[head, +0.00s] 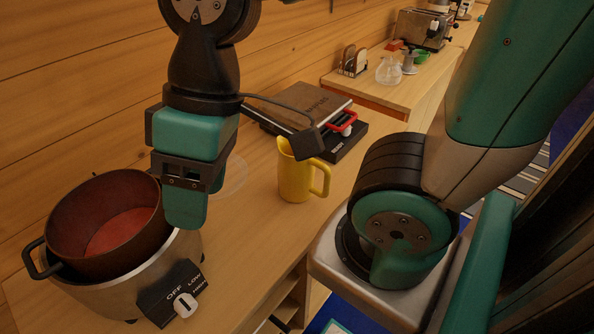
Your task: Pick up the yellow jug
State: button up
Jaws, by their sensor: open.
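The yellow jug (293,181) stands upright on the wooden counter, near the middle of the head view. Its handle is on the right side, and nothing covers its body apart from a small dark part of my arm's end close to its rim. My gripper (186,208) points down to the left of the jug, apart from it and beside the big pot. It is open and holds nothing that I can see.
A brown pot (105,222) sits in a steel cooker (165,262) at the left. A black grill (318,112) with a red handle stands behind the jug. A clear glass item (232,178) is behind my gripper. The counter (245,235) in front of the jug is clear.

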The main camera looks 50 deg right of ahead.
aim_at(296, 180)
jog(key=z, duration=0.05)
jog(key=k, duration=0.7)
jog(key=z, duration=1.1)
jog(key=i, duration=0.5)
